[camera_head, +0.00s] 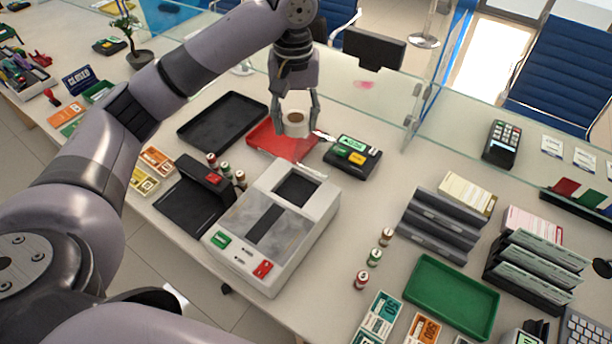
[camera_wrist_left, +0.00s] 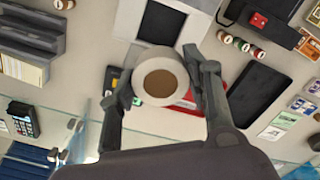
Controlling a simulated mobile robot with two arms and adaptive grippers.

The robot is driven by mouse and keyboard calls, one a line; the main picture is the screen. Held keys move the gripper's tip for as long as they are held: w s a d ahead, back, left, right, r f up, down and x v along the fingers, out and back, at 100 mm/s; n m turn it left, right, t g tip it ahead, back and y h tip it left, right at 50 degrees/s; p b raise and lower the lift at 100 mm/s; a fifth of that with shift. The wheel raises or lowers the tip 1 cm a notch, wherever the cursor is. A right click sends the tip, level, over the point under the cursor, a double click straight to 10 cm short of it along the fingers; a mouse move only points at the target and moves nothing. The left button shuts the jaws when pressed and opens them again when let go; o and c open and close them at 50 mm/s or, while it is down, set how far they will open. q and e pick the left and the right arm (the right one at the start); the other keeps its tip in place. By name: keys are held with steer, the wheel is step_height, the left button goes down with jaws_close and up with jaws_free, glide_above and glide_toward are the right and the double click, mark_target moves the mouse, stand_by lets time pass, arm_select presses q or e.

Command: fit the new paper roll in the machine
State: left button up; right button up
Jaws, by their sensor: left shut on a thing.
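The paper roll (camera_head: 295,117) is white with a brown core. My left gripper (camera_head: 296,124) is shut on it, one finger on each side, and holds it above the red tray (camera_head: 266,141), behind the machine. In the left wrist view the roll (camera_wrist_left: 142,70) shows end-on between the fingers of my left gripper (camera_wrist_left: 160,74). The machine (camera_head: 240,243) is a white and grey box with a dark square opening (camera_head: 296,187) at its far end and green and red labels at its near end. The roll is apart from the opening. My right gripper is not in view.
A black tray (camera_head: 226,118) lies left of the red tray. A card terminal (camera_head: 352,157) stands right of it. A black device (camera_head: 192,205) and several small rolls flank the machine's left. A green tray (camera_head: 453,316), slotted racks (camera_head: 440,224) and a glass screen (camera_head: 385,98) are rightward.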

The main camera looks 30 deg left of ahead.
arm_select(q)
steer(key=f, duration=0.4)
steer(key=f+p, duration=0.1)
steer(key=f, duration=0.9)
steer(key=shift+s+f, duration=0.15)
steer(key=shift+s, duration=0.15)
steer(key=shift+f, duration=0.25)
step_height(320, 180, down, 4)
steer(key=shift+r+p, duration=0.25)
steer(key=shift+p, duration=0.2)
steer(key=shift+f, duration=0.4)
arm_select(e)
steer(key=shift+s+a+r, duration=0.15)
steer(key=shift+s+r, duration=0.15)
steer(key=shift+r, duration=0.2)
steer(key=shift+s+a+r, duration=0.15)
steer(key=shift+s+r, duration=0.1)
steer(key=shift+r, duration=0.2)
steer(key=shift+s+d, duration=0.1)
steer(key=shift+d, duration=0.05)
arm_select(q)
steer(key=shift+f, duration=0.25)
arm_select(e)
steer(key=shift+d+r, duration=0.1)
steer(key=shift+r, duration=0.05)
